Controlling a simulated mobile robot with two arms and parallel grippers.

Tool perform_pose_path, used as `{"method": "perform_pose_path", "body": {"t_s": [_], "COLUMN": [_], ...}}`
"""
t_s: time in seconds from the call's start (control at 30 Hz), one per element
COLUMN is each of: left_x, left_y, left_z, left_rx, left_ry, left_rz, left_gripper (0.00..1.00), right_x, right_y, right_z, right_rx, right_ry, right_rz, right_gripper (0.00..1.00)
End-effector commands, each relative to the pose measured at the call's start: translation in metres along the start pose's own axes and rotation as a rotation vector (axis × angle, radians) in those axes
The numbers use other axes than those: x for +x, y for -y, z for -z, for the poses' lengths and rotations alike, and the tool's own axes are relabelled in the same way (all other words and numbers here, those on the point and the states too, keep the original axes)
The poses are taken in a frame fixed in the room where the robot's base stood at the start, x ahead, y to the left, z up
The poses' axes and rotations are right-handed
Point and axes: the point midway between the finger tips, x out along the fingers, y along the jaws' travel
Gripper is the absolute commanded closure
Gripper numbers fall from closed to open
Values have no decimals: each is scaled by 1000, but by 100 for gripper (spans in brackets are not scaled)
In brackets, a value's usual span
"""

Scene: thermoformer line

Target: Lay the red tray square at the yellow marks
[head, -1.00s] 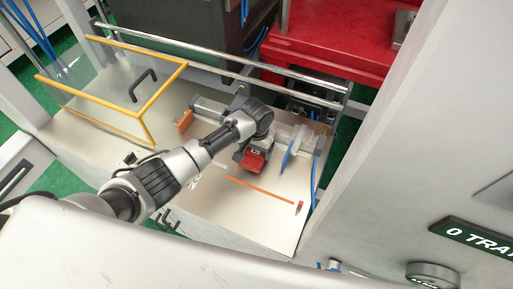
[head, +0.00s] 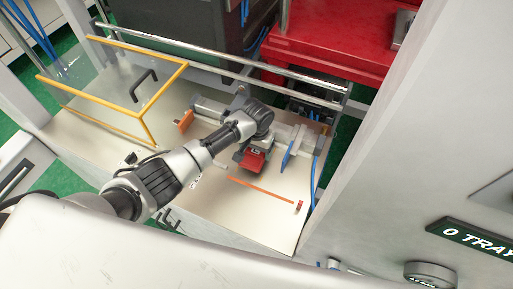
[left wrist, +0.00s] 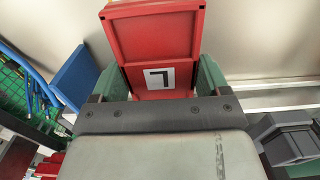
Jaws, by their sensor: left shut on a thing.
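The red tray (head: 253,160) is small in the head view, low over or on the pale tabletop; I cannot tell if it touches. In the left wrist view the red tray (left wrist: 153,38) has a raised rim and a white label with a black mark on its near face. My left gripper (left wrist: 157,80) has its green fingers on both sides of the tray and is shut on it. In the head view my left arm hides part of the tray's surroundings. No marks that are clearly yellow show on the tabletop. My right gripper is not in view.
An orange strip (head: 262,190) runs along the tabletop (head: 240,215) in front of the tray. A blue plate (head: 291,148) stands to the right and an orange block (head: 185,121) to the left. A yellow-framed guard (head: 150,105) stands at the left, with a metal rail behind.

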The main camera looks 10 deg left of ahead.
Motion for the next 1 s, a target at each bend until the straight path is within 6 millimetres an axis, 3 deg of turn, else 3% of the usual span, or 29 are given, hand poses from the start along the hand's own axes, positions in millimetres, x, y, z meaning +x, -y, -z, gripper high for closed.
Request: {"method": "perform_pose_path", "body": {"t_s": [1.0], "left_x": [12], "left_y": [0], "left_z": [0], "left_rx": [-1], "left_ry": [0], "left_rz": [0], "left_gripper": [62], "right_x": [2], "right_y": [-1], "right_z": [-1], "right_rx": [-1], "right_ry": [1], "right_rz": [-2], "right_gripper": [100]}}
